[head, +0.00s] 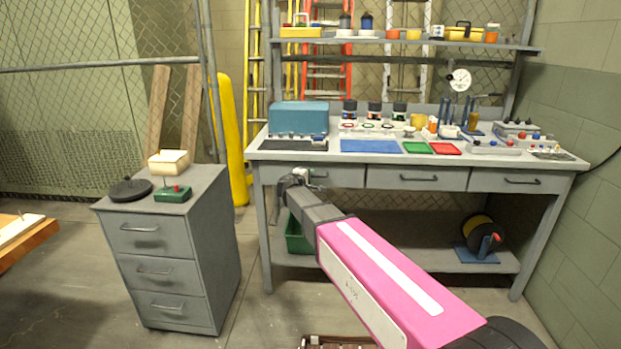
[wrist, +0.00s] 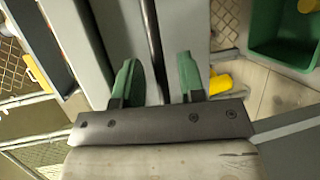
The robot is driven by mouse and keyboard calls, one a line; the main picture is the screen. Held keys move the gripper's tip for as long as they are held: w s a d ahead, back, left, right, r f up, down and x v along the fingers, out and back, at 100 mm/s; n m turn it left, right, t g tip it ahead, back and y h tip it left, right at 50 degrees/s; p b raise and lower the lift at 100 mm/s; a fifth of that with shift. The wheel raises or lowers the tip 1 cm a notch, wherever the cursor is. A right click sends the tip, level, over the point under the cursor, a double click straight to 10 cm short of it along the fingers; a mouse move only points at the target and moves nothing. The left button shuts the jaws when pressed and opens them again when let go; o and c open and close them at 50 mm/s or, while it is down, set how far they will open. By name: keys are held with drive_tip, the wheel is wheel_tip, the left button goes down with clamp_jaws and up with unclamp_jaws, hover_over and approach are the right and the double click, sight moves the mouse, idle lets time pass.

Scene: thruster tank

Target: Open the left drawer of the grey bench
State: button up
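The grey bench (head: 262,215) stands ahead with drawers in a row under its top. Its left drawer (head: 345,176) looks closed, and my arm and gripper cover its left part. My gripper (head: 296,178) is at the left end of that drawer front, near its handle (head: 318,174), which is partly hidden. In the wrist view my gripper (wrist: 157,75) is open, with two green fingers apart. A dark strip (wrist: 152,35) between grey surfaces runs between the fingers; I cannot tell whether it is the handle or a gap. No grip on anything shows.
The middle drawer (head: 417,178) and right drawer (head: 510,180) look closed. A green bin (head: 298,236) is on the lower shelf and shows in the wrist view (wrist: 262,45). A grey cabinet (head: 215,250) stands left, with floor between it and the bench.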

drive_tip(key=shift+w+d+f, duration=0.1)
drive_tip(key=shift+w+d, duration=0.2)
drive_tip(key=shift+w, duration=0.25)
clamp_jaws()
drive_tip(key=shift+s, duration=0.15)
